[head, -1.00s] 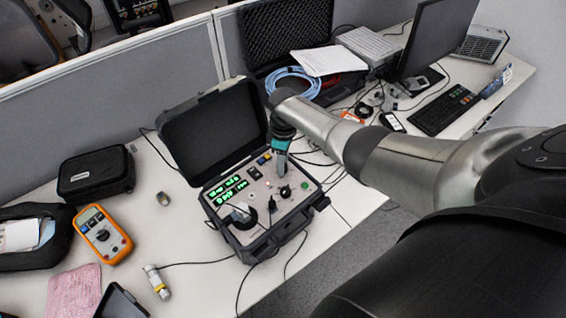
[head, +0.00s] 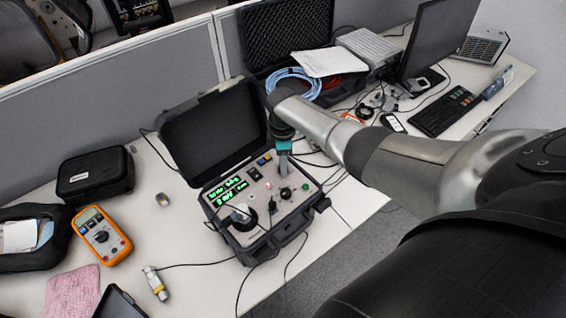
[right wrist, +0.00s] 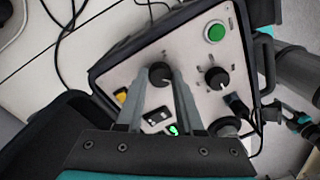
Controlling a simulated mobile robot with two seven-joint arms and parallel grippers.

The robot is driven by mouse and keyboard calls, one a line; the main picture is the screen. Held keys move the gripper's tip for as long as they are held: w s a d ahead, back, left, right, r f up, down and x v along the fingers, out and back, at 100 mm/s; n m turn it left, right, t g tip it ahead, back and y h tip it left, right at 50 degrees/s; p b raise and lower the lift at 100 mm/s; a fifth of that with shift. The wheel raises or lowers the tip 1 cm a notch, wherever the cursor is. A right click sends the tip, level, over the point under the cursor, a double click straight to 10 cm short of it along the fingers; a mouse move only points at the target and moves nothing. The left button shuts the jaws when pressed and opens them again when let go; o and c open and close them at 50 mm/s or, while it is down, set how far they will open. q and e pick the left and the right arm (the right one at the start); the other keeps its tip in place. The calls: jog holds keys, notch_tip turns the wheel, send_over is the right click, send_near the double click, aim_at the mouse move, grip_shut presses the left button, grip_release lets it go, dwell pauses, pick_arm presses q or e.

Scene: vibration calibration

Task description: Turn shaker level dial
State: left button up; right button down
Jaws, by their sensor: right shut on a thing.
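The shaker case (head: 262,232) stands open on the table, with a light grey panel. My right gripper (head: 283,176) comes down from above onto the panel's far side in the head view. In the right wrist view, my right gripper (right wrist: 163,78) has its two fingers on either side of a round black dial (right wrist: 160,75) and is shut on it. The fingers hide this dial in the head view. A second black dial (right wrist: 216,77) with a white pointer line is beside it, untouched; it also shows in the head view (head: 285,193). My left gripper is not in view.
The green display (head: 226,190) is lit. A green button (right wrist: 214,32) and a black cylinder (head: 243,217) are on the panel. The open lid (head: 212,130) rises behind. An orange multimeter (head: 101,235) lies left. Cables run around the case.

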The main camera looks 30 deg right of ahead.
jog(key=c, duration=0.5)
grip_release()
jog(key=shift+c, duration=0.2)
jog(key=shift+r, duration=0.45)
notch_tip(320, 180, up, 14)
jog(key=p, duration=0.2)
jog(key=shift+w+d+r, duration=0.15)
jog(key=shift+w, duration=0.2)
